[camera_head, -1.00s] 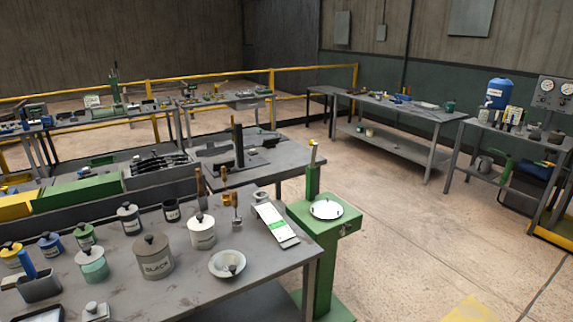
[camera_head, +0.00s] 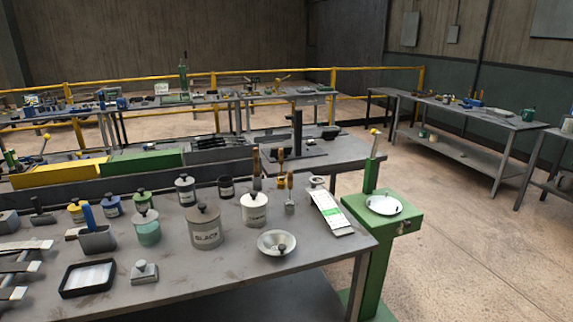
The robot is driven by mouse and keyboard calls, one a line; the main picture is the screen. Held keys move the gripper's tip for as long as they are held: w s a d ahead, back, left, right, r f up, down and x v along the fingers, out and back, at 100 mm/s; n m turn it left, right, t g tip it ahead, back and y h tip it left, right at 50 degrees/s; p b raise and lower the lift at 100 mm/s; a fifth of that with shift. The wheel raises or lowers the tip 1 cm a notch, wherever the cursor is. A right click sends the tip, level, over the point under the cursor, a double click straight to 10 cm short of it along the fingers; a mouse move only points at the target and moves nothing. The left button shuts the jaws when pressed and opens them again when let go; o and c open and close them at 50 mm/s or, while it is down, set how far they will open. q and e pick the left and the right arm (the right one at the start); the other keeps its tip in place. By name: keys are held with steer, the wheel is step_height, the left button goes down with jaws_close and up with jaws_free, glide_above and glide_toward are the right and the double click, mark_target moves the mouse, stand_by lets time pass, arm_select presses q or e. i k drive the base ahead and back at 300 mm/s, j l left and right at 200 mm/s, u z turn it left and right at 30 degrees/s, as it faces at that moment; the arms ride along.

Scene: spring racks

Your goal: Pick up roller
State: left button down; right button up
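I cannot pick out the roller with certainty. A small dark tool with an upright handle (camera_head: 40,213) is on the near grey table at the left. A blue handle (camera_head: 88,217) stands up out of a grey holder (camera_head: 97,240) on the same table. Several flat bars with pale ends (camera_head: 25,262) lie at the left picture edge, partly cut off. Neither of my grippers is in view.
The near table (camera_head: 200,290) carries lidded pots, including a large grey one marked BLACK (camera_head: 205,230), a black-rimmed tray (camera_head: 88,279) and a bowl (camera_head: 277,243). A green pedestal (camera_head: 380,240) stands at its right end. Open floor (camera_head: 460,260) lies to the right.

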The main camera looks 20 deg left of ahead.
mark_target(88, 217)
steer(key=u, duration=1.9)
